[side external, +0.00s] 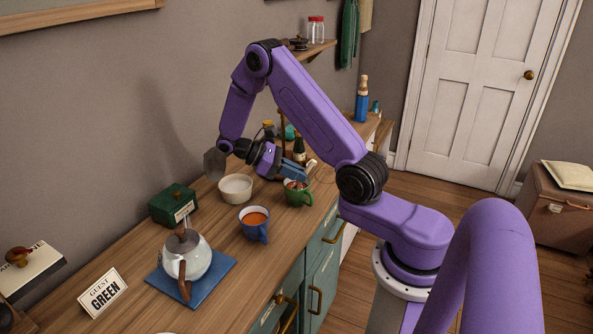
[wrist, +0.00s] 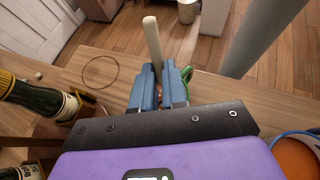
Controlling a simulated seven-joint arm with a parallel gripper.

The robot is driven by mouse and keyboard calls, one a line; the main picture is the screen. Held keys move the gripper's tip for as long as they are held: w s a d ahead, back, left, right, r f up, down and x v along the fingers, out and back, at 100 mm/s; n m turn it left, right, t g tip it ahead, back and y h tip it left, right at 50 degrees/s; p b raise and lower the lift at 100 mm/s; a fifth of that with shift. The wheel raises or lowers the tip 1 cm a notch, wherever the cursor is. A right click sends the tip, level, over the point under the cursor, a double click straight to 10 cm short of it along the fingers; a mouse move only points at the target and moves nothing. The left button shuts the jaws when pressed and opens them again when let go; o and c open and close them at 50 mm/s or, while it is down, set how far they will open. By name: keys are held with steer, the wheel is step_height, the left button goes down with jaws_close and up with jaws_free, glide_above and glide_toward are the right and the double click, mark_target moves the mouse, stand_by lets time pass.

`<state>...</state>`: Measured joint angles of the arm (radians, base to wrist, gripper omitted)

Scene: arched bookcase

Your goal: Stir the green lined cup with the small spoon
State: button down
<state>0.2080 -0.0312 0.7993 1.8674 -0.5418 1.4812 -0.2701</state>
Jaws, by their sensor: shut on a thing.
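The green cup (side external: 298,197) stands near the counter's front edge in the side view, with brownish contents. Only a green sliver of it (wrist: 188,74) shows behind the fingers in the wrist view. My gripper (side external: 297,173), with blue fingers, is above the green cup. In the wrist view my gripper (wrist: 160,76) is shut on the small spoon, whose pale handle (wrist: 152,40) sticks up beyond the fingertips. The spoon's pale end (side external: 311,163) also shows beside the fingers in the side view. The spoon's lower end is hidden, so I cannot tell whether it is inside the cup.
A blue mug (side external: 254,231) of orange-brown drink and a white bowl (side external: 235,188) stand nearby. A teapot (side external: 198,260) sits on a blue mat (side external: 222,272), near a "GUEST GREEN" card (side external: 104,292). A green box (side external: 173,205) is by the wall. Bottles (wrist: 40,100) stand close to my gripper.

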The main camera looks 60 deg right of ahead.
steer(key=shift+s+d, duration=0.1)
steer(key=shift+s, duration=0.45)
steer(key=shift+s+d, duration=0.1)
steer(key=shift+d, duration=0.4)
steer(key=shift+w+d, duration=0.45)
steer(key=shift+w, duration=0.1)
steer(key=shift+w+a, duration=0.2)
steer(key=shift+w, duration=0.25)
steer(key=shift+w+a, duration=0.1)
steer(key=shift+a, duration=0.65)
steer(key=shift+s+a, duration=0.2)
steer(key=shift+s, duration=0.4)
step_height(320, 180, up, 8)
steer(key=d, duration=0.1)
